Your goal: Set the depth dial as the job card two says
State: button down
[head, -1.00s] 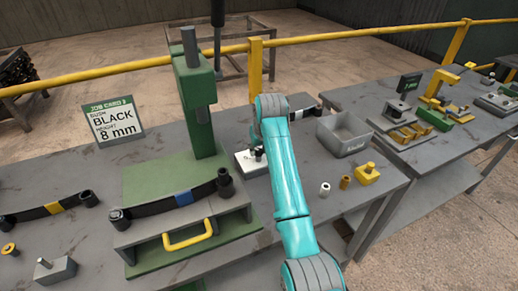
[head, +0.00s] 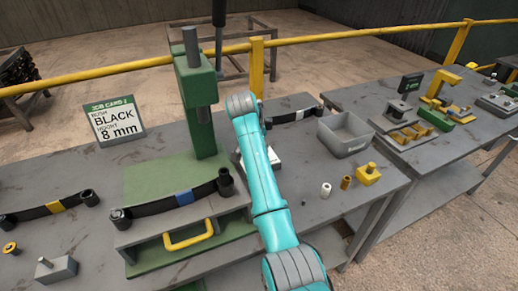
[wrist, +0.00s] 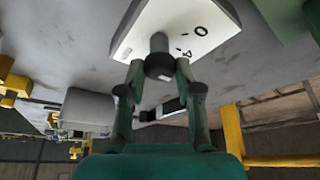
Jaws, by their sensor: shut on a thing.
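The job card (head: 115,122) stands on the bench at the left and reads "JOB CARD 2", "BUSH BLACK", "HEIGHT 8 mm". The depth dial is a pale plate (wrist: 205,18) with a dark round knob (wrist: 158,66); a 0 and a 4 show on the plate in the wrist view. My gripper (wrist: 159,76) has its two fingers on either side of the knob, shut on it. In the head view my teal arm covers the knob and gripper, and only part of the pale plate (head: 276,158) shows. The knob's pointer setting cannot be read.
A green press (head: 196,100) stands left of my arm, with a blue-banded spring (head: 160,206) before it. A grey bin (head: 343,135), small white (head: 325,190) and brass (head: 346,183) bushes and a yellow block (head: 367,174) are at right. A yellow rail (head: 330,34) runs behind.

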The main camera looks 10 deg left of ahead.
jog(key=shift+m+h, duration=0.3)
jog(key=shift+m, duration=0.5)
jog(key=c, duration=0.8)
grip_release()
jog(key=shift+o, duration=0.2)
jog(key=shift+r, duration=0.1)
notch_tip(320, 180, up, 10)
